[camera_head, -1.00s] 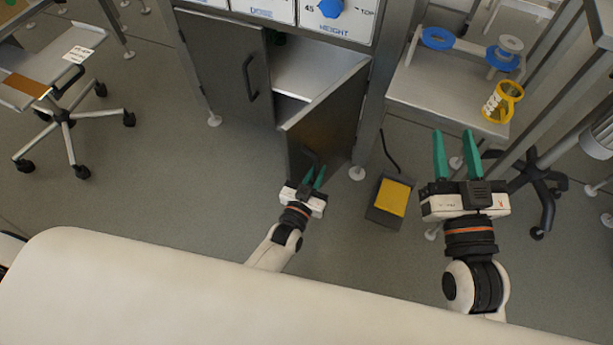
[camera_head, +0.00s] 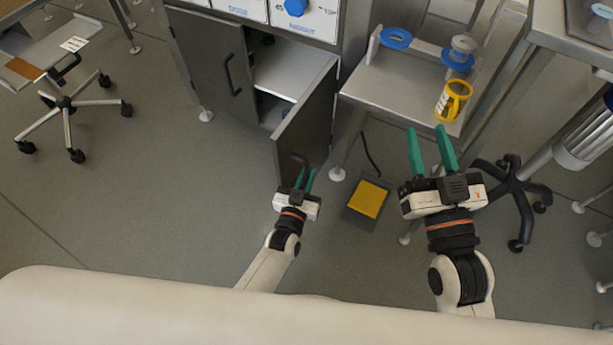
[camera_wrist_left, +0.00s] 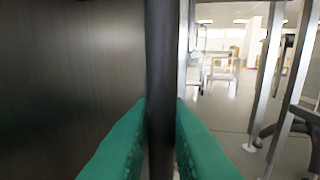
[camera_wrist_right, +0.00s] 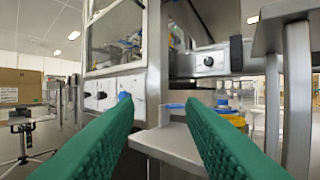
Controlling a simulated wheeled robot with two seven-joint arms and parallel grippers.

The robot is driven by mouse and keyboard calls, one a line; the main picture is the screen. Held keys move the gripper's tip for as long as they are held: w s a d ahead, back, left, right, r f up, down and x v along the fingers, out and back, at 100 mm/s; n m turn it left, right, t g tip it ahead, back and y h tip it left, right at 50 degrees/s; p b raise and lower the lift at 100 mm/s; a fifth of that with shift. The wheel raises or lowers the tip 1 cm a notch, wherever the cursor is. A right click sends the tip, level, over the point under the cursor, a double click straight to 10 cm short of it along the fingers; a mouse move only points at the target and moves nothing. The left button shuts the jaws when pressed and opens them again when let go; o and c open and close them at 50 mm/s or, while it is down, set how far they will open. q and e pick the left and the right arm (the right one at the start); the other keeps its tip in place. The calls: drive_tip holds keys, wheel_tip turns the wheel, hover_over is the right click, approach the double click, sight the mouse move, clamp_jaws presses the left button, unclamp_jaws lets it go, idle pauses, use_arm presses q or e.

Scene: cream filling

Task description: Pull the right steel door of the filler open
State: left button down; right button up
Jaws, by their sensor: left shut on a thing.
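The right steel door (camera_head: 308,122) of the filler stands swung well out from the cabinet, its free edge toward me. My left gripper (camera_head: 305,180) is shut on the door's black handle, which runs upright between the green fingers in the left wrist view (camera_wrist_left: 160,70). The door's grey face (camera_wrist_left: 70,70) fills the left of that view. The left steel door (camera_head: 212,65) is closed, with its own black handle (camera_head: 233,75). My right gripper (camera_head: 432,152) is open and empty, in front of the side table.
The open cabinet shows a shelf (camera_head: 285,70). A yellow foot pedal (camera_head: 367,199) lies on the floor right of the door. A wheeled chair base (camera_head: 515,190) stands at right.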

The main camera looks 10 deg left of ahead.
use_arm(q)
drive_tip(key=c, duration=1.5)
unclamp_jaws()
drive_tip(key=shift+o, duration=0.2)
drive_tip(key=shift+s, duration=0.1)
